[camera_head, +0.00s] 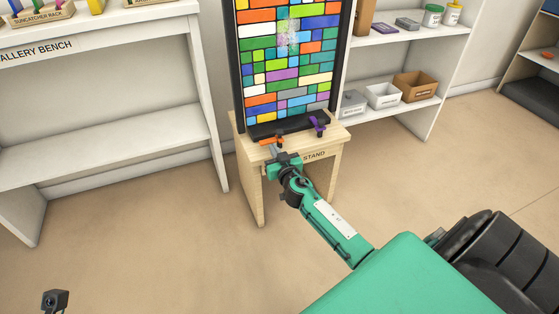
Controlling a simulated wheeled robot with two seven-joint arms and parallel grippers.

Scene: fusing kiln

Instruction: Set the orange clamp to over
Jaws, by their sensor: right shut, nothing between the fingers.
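The orange clamp (271,141) sits on the wooden stand (315,142) at the lower left of the framed stained-glass panel (290,65). It looks like a short orange bar lying roughly level; its exact setting is too small to tell. My right gripper (271,151) is shut and empty at the front edge of the stand, just below the orange clamp. I cannot tell whether it touches the clamp. A purple clamp (317,125) is at the lower right of the panel and looks tilted upright.
The gallery bench (90,45) stands on the left, with a suncatcher rack (38,18) on top. White shelves (400,115) with bins (383,95) and a brown box (414,85) stand on the right. The front floor is clear.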

